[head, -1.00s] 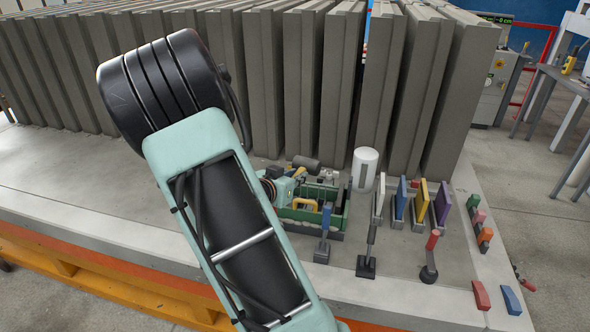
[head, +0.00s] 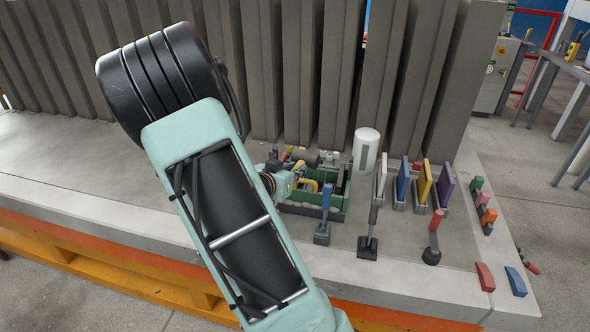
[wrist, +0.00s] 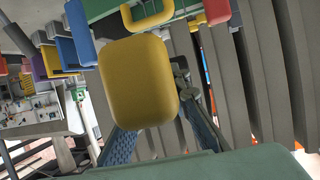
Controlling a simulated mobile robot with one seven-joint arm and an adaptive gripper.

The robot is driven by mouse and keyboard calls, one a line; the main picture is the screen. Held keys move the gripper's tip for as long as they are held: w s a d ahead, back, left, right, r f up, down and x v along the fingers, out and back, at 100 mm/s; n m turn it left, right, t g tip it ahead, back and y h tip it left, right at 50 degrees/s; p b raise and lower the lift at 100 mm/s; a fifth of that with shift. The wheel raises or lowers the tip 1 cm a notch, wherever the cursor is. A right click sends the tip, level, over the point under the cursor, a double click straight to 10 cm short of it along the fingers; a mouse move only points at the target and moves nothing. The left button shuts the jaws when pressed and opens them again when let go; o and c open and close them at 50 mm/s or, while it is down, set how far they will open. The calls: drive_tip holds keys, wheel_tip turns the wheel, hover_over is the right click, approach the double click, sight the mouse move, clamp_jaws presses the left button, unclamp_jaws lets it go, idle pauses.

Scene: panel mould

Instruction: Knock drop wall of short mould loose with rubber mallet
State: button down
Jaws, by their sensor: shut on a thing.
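My gripper (head: 284,182) is at the left end of a green tool crate (head: 318,212), partly hidden behind my own arm. In the wrist view its blue-padded fingers (wrist: 160,142) are around a yellow rounded piece (wrist: 138,85), which looks like a handle end and hides the grip. A dark cylinder (head: 305,157) beside the gripper may be the mallet's head; I cannot tell whether it joins the yellow piece. Tall grey mould walls (head: 386,90) stand in a row behind. Which of them is the short mould's drop wall is not clear.
A white cylinder (head: 365,150) stands right of the crate. Upright coloured plates, including a yellow one (head: 424,184), and handled tools such as a red-gripped one (head: 435,235) stand nearby. Small blocks line the right edge. The table's left part (head: 70,165) is clear.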

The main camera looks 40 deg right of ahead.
wheel_tip(320, 180, down, 6)
drive_tip(key=b, duration=0.5)
wheel_tip(320, 180, up, 6)
drive_tip(key=p, duration=0.6)
drive_tip(key=shift+r, duration=0.15)
drive_tip(key=shift+f, duration=0.25)
drive_tip(key=shift+s, duration=0.1)
idle(0.3)
wheel_tip(320, 180, down, 6)
drive_tip(key=b, duration=0.5)
wheel_tip(320, 180, up, 6)
drive_tip(key=p, duration=0.5)
drive_tip(key=shift+r+p, duration=0.15)
drive_tip(key=shift+p, duration=0.2)
